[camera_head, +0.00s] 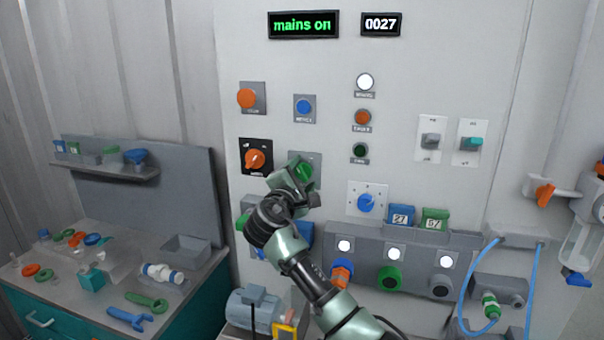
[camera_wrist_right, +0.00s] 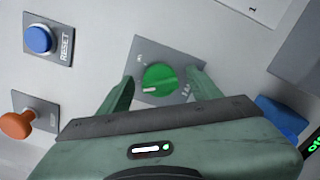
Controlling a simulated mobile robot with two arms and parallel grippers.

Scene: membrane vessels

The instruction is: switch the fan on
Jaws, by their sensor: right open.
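A green rotary knob (camera_wrist_right: 160,80) sits on a grey plate on the panel. Its white mark points to the lower left in the right wrist view, and the plate's lettering is too small to read. My right gripper (camera_wrist_right: 159,74) is open, with one finger on each side of the knob; I cannot tell whether they touch it. In the head view my right gripper (camera_head: 301,172) covers much of the knob (camera_head: 305,169) and its plate. I cannot read a fan label. My left gripper is out of view.
Close by are the orange rotary switch (camera_head: 256,159), the blue reset button (camera_head: 304,107) and an orange button (camera_head: 248,98). A blue knob (camera_head: 366,203) lies to the right. The display (camera_head: 303,25) reads "mains on". A cluttered bench (camera_head: 120,262) stands at left.

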